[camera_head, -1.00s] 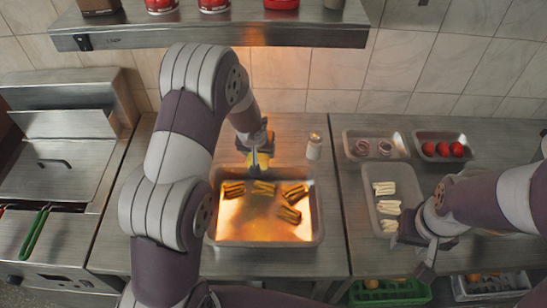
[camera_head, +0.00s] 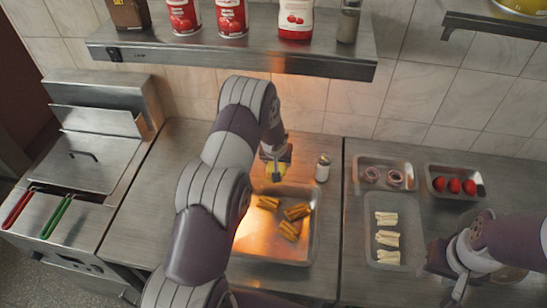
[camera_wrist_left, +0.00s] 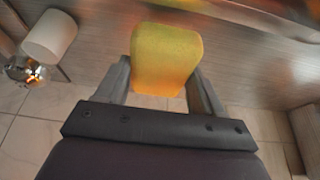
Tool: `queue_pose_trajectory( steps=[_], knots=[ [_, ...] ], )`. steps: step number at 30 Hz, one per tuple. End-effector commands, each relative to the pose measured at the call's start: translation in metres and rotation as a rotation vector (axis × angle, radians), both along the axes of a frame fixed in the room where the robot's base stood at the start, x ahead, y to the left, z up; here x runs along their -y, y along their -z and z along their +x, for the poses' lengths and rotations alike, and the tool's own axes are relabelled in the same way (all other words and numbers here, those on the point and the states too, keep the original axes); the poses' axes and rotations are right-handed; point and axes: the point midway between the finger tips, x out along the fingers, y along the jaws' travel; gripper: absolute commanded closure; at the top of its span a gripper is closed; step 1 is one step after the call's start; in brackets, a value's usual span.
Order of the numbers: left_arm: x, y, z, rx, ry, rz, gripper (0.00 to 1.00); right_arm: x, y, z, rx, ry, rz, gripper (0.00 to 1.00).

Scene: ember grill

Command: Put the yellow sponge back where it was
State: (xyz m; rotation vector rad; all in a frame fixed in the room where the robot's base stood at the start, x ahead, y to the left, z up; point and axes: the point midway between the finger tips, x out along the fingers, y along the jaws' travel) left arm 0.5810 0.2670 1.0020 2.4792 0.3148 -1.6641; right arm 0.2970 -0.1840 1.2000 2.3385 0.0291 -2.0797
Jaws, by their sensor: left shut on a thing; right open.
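The yellow sponge (camera_wrist_left: 166,60) is held between the two fingers of my left gripper (camera_wrist_left: 163,85) in the left wrist view. In the head view the sponge (camera_head: 275,171) shows as a small yellow patch below my left gripper (camera_head: 277,158), above the back edge of the metal tray (camera_head: 314,237). The arm hides part of the tray. My right gripper (camera_head: 457,274) is open and empty, to the right of the container of pale sticks.
A white-capped shaker (camera_head: 322,168) stands behind the tray. A container of pale sticks (camera_head: 369,222), a tray of onion rings (camera_head: 359,166) and a tray of tomatoes (camera_head: 429,169) sit on the right. A fryer (camera_head: 85,160) stands left.

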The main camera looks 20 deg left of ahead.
Motion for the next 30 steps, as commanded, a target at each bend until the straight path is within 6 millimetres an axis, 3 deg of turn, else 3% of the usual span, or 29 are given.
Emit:
queue_pose_trajectory(
  steps=[1,3,10,15,18,29,30],
  knots=[
    [-0.005,-0.003,0.002,-0.003,-0.003,-0.001,0.56,0.000,-0.015,0.000,0.000,0.000,0.000,0.57],
    [-0.011,0.003,0.009,-0.002,-0.004,0.000,0.56,0.000,-0.022,0.000,0.000,0.000,0.000,0.57],
    [-0.022,0.018,0.017,-0.001,-0.001,0.000,0.56,0.000,-0.032,0.000,0.000,0.000,0.000,0.57],
    [-0.022,0.047,0.016,-0.004,0.001,0.000,0.56,0.000,-0.046,0.000,0.000,0.000,0.000,0.57],
    [-0.022,0.057,0.017,-0.001,0.000,0.001,0.56,0.000,-0.047,0.000,0.000,0.000,0.000,0.57],
    [-0.022,0.063,0.017,0.000,0.000,0.000,0.56,0.000,-0.039,0.000,0.000,0.000,0.000,0.57],
    [-0.022,0.061,0.017,0.000,0.000,0.000,0.19,0.000,-0.041,0.000,0.000,0.000,0.000,0.57]
  ],
)
